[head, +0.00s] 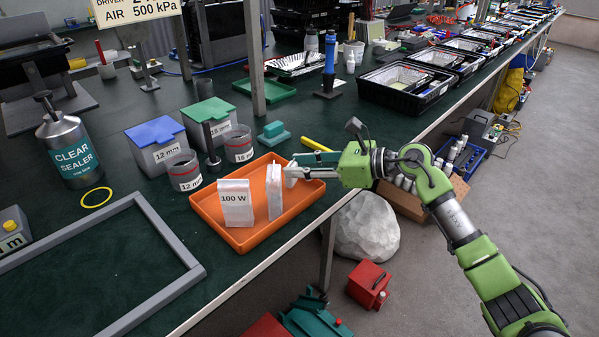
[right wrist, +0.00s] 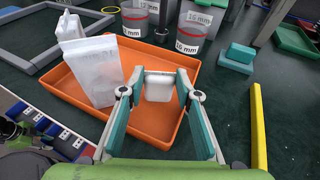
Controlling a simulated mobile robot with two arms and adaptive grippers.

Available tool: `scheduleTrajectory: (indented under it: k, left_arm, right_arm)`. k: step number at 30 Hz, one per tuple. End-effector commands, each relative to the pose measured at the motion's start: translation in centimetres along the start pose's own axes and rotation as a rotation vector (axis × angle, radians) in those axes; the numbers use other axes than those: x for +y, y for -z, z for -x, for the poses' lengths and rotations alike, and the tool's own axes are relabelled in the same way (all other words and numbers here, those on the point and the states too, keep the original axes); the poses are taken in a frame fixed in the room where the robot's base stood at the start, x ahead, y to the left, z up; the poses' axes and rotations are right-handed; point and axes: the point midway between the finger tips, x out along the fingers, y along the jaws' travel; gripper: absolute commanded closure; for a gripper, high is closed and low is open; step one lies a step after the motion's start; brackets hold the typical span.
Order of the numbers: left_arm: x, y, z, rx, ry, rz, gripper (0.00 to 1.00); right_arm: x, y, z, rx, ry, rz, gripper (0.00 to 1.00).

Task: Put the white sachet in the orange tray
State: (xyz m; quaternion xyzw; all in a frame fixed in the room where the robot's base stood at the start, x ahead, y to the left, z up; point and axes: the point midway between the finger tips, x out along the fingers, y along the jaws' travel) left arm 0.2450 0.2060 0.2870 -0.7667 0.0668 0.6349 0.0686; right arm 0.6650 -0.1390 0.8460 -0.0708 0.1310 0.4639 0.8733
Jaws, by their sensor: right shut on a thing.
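My right gripper (head: 296,170) comes in from the right and is shut on a small white sachet. The sachet shows between the fingertips in the right wrist view (right wrist: 159,88) and partly in the head view (head: 290,177). It appears over the right end of the orange tray (head: 215,225); the exact height is hard to tell. Two larger white packets stand upright in the tray: one marked 100 W (head: 236,205), and one seen edge-on (head: 274,192) closer to the gripper. My left gripper is not in view.
Grey cups (head: 184,172) and lidded boxes (head: 158,150) stand behind the tray. A teal block (head: 273,134) and a yellow bar (head: 316,145) lie beyond it. A grey frame (head: 170,290) lies at front left. The bench edge runs close to the tray's front.

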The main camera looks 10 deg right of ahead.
Motion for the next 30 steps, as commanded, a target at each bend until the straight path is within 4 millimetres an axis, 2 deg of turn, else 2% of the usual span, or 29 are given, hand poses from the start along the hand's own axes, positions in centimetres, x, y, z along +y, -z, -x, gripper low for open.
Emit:
scheduleTrajectory:
  k: [1,3,16,17,18,19,30]
  left_arm:
    - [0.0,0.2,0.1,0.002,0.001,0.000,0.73]
    - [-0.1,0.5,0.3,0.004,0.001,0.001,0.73]
    - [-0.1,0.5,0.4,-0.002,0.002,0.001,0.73]
    - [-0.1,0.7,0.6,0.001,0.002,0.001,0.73]
    - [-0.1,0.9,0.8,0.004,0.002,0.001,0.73]
    - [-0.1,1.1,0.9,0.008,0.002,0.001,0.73]
    - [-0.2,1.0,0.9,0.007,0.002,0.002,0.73]
  right_arm:
    - [0.0,0.9,-0.3,0.000,-0.001,-0.005,0.84]
    - [0.1,1.5,-0.5,-0.001,-0.001,-0.003,0.84]
    - [0.0,1.7,-0.6,-0.001,0.000,0.000,0.84]
    - [0.0,1.7,-0.6,0.000,0.000,0.000,0.67]
    - [0.0,1.7,-0.5,0.000,0.000,0.000,0.57]
    - [0.0,1.7,-0.5,0.000,0.000,0.000,0.53]
    - [0.0,1.6,-0.5,0.000,-0.001,0.000,0.53]
